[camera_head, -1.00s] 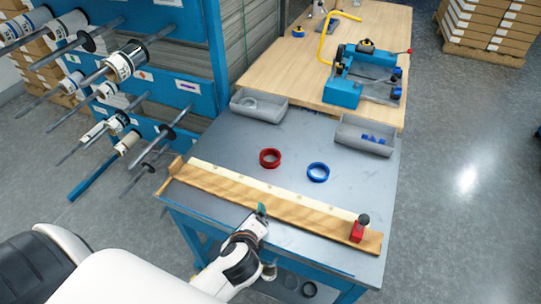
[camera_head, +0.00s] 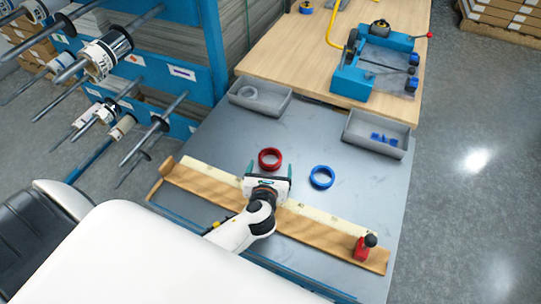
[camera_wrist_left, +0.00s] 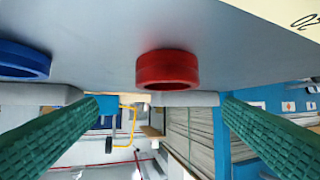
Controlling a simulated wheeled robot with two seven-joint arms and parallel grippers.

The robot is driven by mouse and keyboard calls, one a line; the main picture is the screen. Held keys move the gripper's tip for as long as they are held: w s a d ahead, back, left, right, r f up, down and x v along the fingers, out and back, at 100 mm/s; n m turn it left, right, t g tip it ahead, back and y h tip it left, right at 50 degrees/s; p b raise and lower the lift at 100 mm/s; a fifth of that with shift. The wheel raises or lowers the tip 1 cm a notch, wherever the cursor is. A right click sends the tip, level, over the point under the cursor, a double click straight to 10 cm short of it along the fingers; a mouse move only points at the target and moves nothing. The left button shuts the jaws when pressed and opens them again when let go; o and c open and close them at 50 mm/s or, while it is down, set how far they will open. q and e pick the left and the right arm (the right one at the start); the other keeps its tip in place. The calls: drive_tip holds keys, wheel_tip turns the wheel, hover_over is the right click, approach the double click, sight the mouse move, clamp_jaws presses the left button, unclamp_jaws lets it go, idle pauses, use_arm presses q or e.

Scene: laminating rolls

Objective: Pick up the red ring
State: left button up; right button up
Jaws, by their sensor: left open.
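The red ring (camera_head: 270,158) lies flat on the grey table top (camera_head: 222,146), left of the blue ring (camera_head: 321,177). My left gripper (camera_head: 269,172) is open just on the near side of the red ring, its fingers pointing toward it. In the left wrist view the red ring (camera_wrist_left: 167,69) shows between the two green fingers, apart from both. The blue ring (camera_wrist_left: 22,60) shows at the left edge there. My right gripper is not in view.
A wooden strip (camera_head: 325,235) with a red-and-black handled block (camera_head: 364,247) runs along the table's near side, partly under my left arm. Grey bins (camera_head: 260,97) and (camera_head: 376,133) stand at the far edge. A blue machine (camera_head: 378,62) sits on the wooden table behind.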

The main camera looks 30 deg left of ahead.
sight(271, 152)
use_arm(q)
drive_tip(key=shift+w+a+f, duration=0.25)
drive_tip(key=shift+w, duration=0.4)
drive_tip(key=shift+w+a+f, duration=0.1)
drive_tip(key=shift+w+f, duration=0.1)
drive_tip(key=shift+w, duration=0.15)
drive_tip(key=shift+w+a+f, duration=0.3)
drive_tip(key=shift+w+f, duration=0.05)
drive_tip(key=shift+w, duration=0.1)
drive_tip(key=x, duration=0.3)
drive_tip(key=shift+a+f, duration=0.35)
drive_tip(key=shift+w+a+f, duration=0.15)
drive_tip(key=shift+w+f, duration=0.05)
drive_tip(key=shift+w, duration=0.2)
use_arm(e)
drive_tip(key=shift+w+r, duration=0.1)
use_arm(q)
drive_tip(key=shift+c, duration=1.2)
drive_tip(key=c, duration=0.9)
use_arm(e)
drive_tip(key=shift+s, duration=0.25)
